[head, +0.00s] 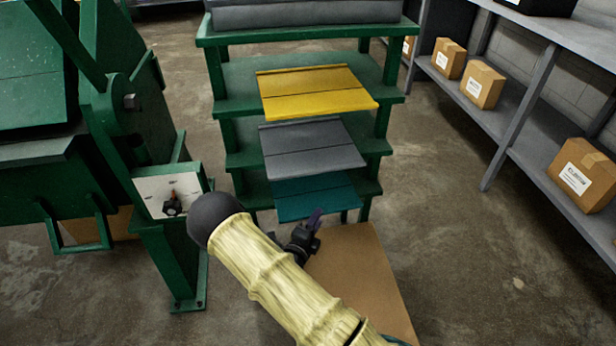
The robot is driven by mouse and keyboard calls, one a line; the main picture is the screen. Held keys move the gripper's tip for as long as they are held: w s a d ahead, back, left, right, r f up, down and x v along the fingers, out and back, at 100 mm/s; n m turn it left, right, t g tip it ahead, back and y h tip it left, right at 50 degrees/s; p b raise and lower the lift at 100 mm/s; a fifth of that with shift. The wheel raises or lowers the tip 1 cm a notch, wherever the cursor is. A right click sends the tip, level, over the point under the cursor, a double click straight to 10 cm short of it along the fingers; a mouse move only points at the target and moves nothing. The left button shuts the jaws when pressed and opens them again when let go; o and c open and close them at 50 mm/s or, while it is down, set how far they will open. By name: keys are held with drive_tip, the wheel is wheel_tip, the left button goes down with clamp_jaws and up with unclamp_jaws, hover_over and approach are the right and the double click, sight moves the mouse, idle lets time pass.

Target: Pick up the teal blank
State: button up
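The teal blank (315,197) is a flat sheet with a crease across it. It lies on the lowest visible shelf of a green stepped rack (238,97), its near end sticking out past the shelf edge. A grey blank (312,150) lies one shelf above it and a yellow blank (315,97) one shelf higher. My gripper (313,222), dark with a purplish part, shows just in front of the teal blank's near edge, partly hidden behind my pale ribbed arm. I see no blank held. Its fingers are too small and dark to tell open from shut.
A green machine (128,110) with a white control plate (168,193) stands at the left. A grey shelf unit (530,110) with cardboard boxes (483,84) runs along the right. A tan panel (365,275) lies below my gripper. Bare floor is free between rack and shelves.

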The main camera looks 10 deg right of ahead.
drive_tip(key=x, duration=0.3)
drive_tip(key=shift+w+r+b, duration=0.15)
drive_tip(key=shift+w+b, duration=0.15)
drive_tip(key=shift+w, duration=0.05)
drive_tip(key=shift+a, duration=0.1)
clamp_jaws()
